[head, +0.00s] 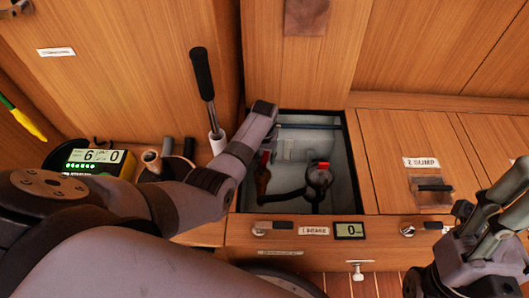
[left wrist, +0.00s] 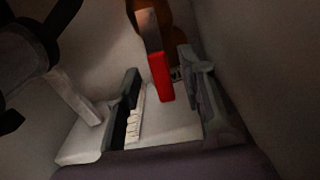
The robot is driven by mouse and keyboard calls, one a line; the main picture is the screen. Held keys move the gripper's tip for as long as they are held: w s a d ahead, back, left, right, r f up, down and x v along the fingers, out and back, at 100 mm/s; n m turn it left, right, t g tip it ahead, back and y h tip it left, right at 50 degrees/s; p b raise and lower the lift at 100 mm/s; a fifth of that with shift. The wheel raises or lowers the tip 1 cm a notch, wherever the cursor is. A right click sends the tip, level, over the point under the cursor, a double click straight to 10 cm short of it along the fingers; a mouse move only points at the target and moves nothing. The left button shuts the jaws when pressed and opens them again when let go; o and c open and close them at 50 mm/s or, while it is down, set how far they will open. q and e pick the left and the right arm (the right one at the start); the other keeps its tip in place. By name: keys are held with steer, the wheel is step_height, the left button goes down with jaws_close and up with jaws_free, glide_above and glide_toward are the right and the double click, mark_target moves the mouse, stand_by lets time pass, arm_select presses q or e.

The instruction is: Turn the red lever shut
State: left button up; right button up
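The red lever (left wrist: 160,77) hangs between the two fingers of my left gripper (left wrist: 159,65) in the left wrist view, with a visible gap on each side. That gripper is open. In the head view a small part of the red lever (head: 266,157) shows beside my left wrist, above a bronze valve body (head: 262,182) in the open floor compartment. The wrist hides most of my left gripper there. My right gripper (head: 514,195) is at the right edge, away from the compartment and partly cut off; its opening is unclear.
The open compartment (head: 354,165) has dark walls close around the valve. A round pump part with a red top (head: 320,175) and a black hose (head: 288,194) lie to its right. A black-handled rod (head: 203,75) stands at the left. A closed hatch (head: 390,140) lies right.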

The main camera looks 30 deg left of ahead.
mark_target(265, 160)
arm_select(q)
step_height(265, 160, up, 12)
stand_by(0.4)
steer(key=shift+f, duration=0.1)
steer(key=shift+c, duration=0.2)
